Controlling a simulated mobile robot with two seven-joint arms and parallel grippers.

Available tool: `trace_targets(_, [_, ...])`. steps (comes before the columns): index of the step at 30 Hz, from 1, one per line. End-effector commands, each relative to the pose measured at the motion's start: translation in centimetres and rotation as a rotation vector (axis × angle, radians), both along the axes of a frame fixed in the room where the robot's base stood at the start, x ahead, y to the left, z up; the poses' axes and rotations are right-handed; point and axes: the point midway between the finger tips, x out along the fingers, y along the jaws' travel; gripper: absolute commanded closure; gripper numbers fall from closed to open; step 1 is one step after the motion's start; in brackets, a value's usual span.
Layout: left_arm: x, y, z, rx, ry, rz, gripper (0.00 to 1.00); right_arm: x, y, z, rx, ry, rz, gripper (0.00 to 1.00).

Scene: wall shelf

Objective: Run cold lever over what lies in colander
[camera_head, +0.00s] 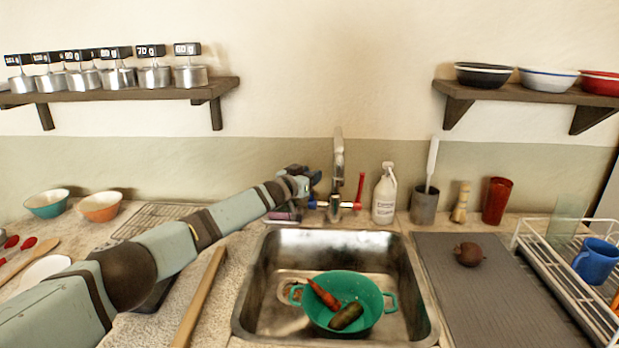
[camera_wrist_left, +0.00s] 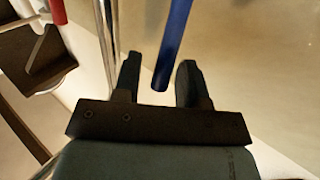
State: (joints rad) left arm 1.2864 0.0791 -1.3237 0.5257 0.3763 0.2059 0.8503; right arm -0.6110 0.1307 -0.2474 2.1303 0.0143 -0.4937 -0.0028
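The tap (camera_head: 337,170) stands behind the sink, with a red lever (camera_head: 360,188) upright on its right and a blue lever (camera_head: 313,190) on its left. My left gripper (camera_head: 305,178) is at the blue lever. In the left wrist view my left gripper (camera_wrist_left: 160,75) is open, and the blue lever (camera_wrist_left: 172,45) lies between its fingers with a gap on each side. No water stream shows. My right gripper is out of view.
The metal sink (camera_head: 410,300) lies in front of the tap. A white bottle (camera_head: 385,195) and a grey cup (camera_head: 424,206) stand to its right. A round brown vegetable (camera_head: 469,254) lies on the grey mat (camera_head: 480,300).

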Motion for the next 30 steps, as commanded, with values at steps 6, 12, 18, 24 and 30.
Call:
trace_targets(6, [0.1, 0.0, 0.1, 0.0, 0.0, 0.001, 0.62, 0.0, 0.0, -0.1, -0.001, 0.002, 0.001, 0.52])
trace_targets(12, [0.1, 0.0, 0.0, 0.0, 0.0, 0.001, 0.87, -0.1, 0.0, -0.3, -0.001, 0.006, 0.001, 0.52])
trace_targets(18, [0.1, 0.0, 0.0, 0.0, 0.0, 0.001, 1.0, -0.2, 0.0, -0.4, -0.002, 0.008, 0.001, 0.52])
trace_targets(24, [-0.4, -0.3, -0.5, -0.004, -0.025, -0.005, 1.0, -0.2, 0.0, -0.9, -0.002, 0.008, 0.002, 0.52])
trace_targets(30, [-1.5, -0.3, -1.1, -0.008, -0.133, -0.006, 1.0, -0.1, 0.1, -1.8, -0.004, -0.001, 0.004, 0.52])
